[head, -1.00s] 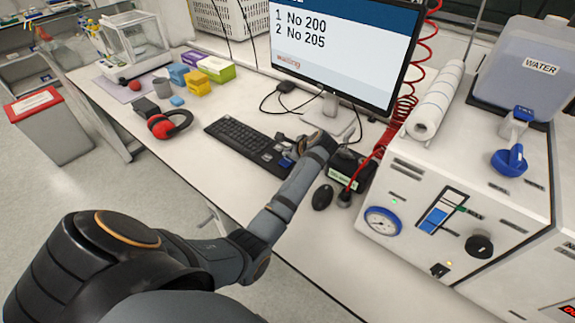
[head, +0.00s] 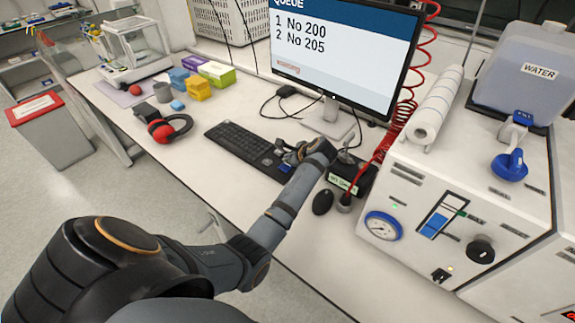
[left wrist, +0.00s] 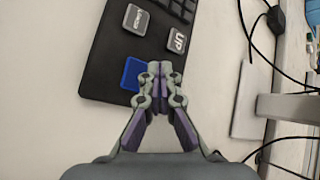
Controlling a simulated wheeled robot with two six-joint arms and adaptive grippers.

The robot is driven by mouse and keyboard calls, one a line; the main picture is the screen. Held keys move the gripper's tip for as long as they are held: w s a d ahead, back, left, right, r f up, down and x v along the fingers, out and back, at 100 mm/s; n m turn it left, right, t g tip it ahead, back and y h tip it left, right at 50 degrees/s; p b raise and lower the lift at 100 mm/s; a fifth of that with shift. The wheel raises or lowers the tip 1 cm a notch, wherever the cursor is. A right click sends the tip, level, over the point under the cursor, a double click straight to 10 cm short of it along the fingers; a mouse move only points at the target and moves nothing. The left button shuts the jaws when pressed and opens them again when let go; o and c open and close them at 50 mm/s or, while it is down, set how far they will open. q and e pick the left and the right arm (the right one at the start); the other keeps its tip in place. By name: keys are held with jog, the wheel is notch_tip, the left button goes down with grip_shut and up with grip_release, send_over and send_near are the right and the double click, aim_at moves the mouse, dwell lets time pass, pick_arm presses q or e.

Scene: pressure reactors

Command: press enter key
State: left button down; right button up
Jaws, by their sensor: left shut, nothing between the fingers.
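The black keyboard (head: 243,145) lies on the white bench in front of the monitor. My left gripper (head: 289,156) is at its right end, with the forearm partly covering that end. In the left wrist view, the gripper (left wrist: 160,72) is shut and empty, its fingertips over the edge of the keyboard (left wrist: 97,68). A blue key (left wrist: 131,74) sits just left of the fingertips, partly covered by a finger. A grey key marked UP (left wrist: 177,40) and another grey key (left wrist: 136,19) are beyond it. I cannot tell whether the fingertips touch a key. My right gripper is not in view.
The monitor (head: 345,50) shows a queue list behind the keyboard. A black mouse (head: 322,200) and a small box (head: 345,180) with a green label are right of my forearm. Red headphones (head: 168,128) lie left. Cables run behind. A white machine (head: 410,225) stands right.

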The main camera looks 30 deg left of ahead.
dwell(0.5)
pick_arm(q)
jog(key=shift+f+p, duration=0.3)
jog(key=shift+p, duration=0.05)
jog(key=shift+f, duration=0.1)
jog(key=shift+f, duration=0.4)
dwell(0.6)
jog(key=shift+r+p, duration=0.8)
jog(key=shift+p, duration=0.4)
notch_tip(320, 180, up, 5)
jog(key=p, duration=0.6)
jog(key=shift+r, duration=0.1)
